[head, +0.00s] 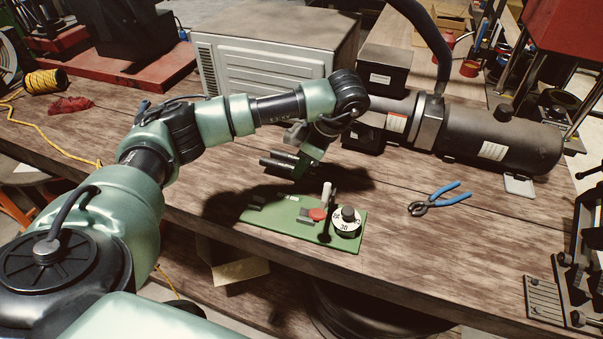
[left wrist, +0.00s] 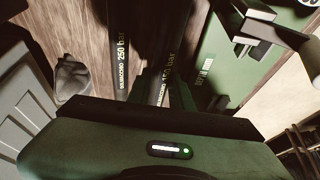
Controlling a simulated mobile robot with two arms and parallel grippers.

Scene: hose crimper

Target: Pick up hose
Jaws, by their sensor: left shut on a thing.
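My left gripper (head: 285,166) is shut on a black hose (left wrist: 168,50) above the wooden bench. In the left wrist view this hose runs up between the fingers (left wrist: 162,88) and bears printed lettering ending in "bar". A second black hose (left wrist: 120,45), marked "250 bar", lies to the left of the fingers. In the head view the hoses show only as short dark ends (head: 272,160) by the gripper, and I cannot tell there which one is held. My right gripper is out of view.
A green panel (head: 285,232) with a red button and a numbered dial (head: 347,219) lies near the bench's front edge. Blue-handled pliers (head: 440,199) lie to the right. A grey box (head: 265,65) and a dark cylindrical machine (head: 500,137) stand behind. Bare bench lies around the pliers.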

